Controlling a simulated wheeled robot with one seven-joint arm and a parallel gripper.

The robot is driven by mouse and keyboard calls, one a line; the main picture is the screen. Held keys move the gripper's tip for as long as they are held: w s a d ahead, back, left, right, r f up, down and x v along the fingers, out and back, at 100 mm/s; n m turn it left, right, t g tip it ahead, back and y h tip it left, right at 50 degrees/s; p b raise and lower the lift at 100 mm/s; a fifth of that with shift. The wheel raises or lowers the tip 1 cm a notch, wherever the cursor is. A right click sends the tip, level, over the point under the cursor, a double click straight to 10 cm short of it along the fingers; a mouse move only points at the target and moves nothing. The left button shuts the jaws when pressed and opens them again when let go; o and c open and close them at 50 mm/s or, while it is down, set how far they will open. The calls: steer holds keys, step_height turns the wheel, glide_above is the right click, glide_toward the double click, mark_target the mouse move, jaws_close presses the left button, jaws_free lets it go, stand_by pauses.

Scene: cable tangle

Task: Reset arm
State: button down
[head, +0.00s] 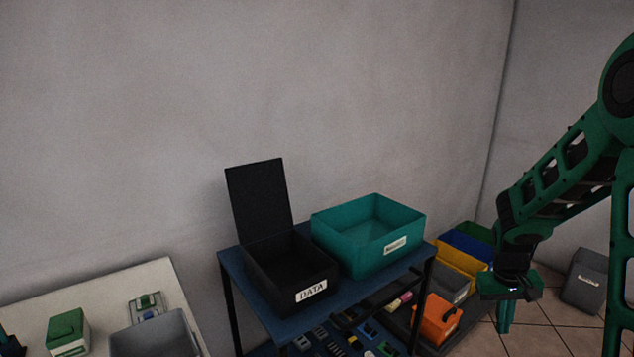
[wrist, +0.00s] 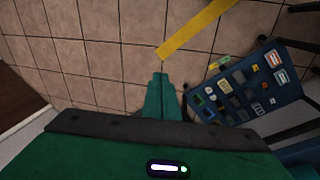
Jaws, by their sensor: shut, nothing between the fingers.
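My green arm comes in from the right of the head view. My gripper (head: 503,328) hangs downward there, to the right of the blue table and in front of the stacked bins. In the wrist view my gripper (wrist: 160,76) shows its two green fingers together, pointing at the tiled floor. It is shut with nothing between the fingers. It touches nothing that I can see.
A blue table (head: 262,309) holds an open black DATA box (head: 268,284) and a teal bin (head: 345,243). Its lower shelf (wrist: 233,107) carries several small items. An orange bin (head: 432,322) and a grey bin (head: 584,285) stand near my gripper. A white table (head: 100,290) is at left.

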steer(key=s+a+r+m, duration=0.1)
steer(key=s+r, duration=0.3)
steer(key=s, duration=0.5)
steer(key=s+a+r+m+y, duration=0.1)
steer(key=s+r, duration=0.4)
steer(key=s, duration=0.4)
steer(key=s+a+r+m+y, duration=0.1)
steer(key=s+a+r, duration=0.1)
steer(key=s+r, duration=0.3)
steer(key=s, duration=0.4)
steer(key=shift+m, duration=0.4)
steer(key=shift+w+f, duration=0.25)
steer(key=shift+w, duration=0.4)
